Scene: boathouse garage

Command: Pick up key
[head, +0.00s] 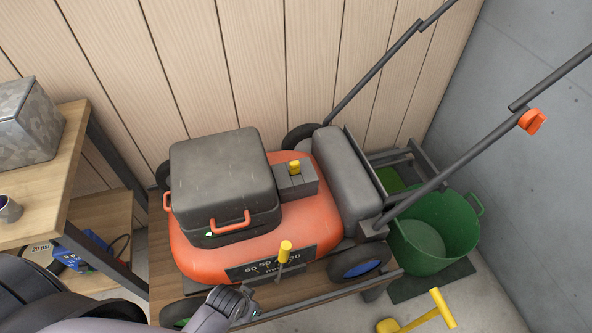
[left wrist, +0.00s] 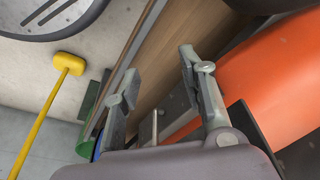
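A small yellow key (head: 294,167) stands upright in a dark grey block (head: 296,183) on top of the orange mower (head: 321,207), at the right of the dark grey box. My left gripper (head: 238,297) is low at the mower's front edge, well apart from the key. In the left wrist view the left gripper (left wrist: 158,65) has its fingers spread, with nothing held between them. The key is not visible in the left wrist view. My right gripper is not in view.
A yellow-topped lever (head: 285,250) stands at the mower's front, near my left gripper. The mower rests on a wooden platform. A green bucket (head: 445,235) and a yellow-handled tool (head: 440,307) are at the right. A shelf (head: 62,190) stands left; dark handle bars slant above the right side.

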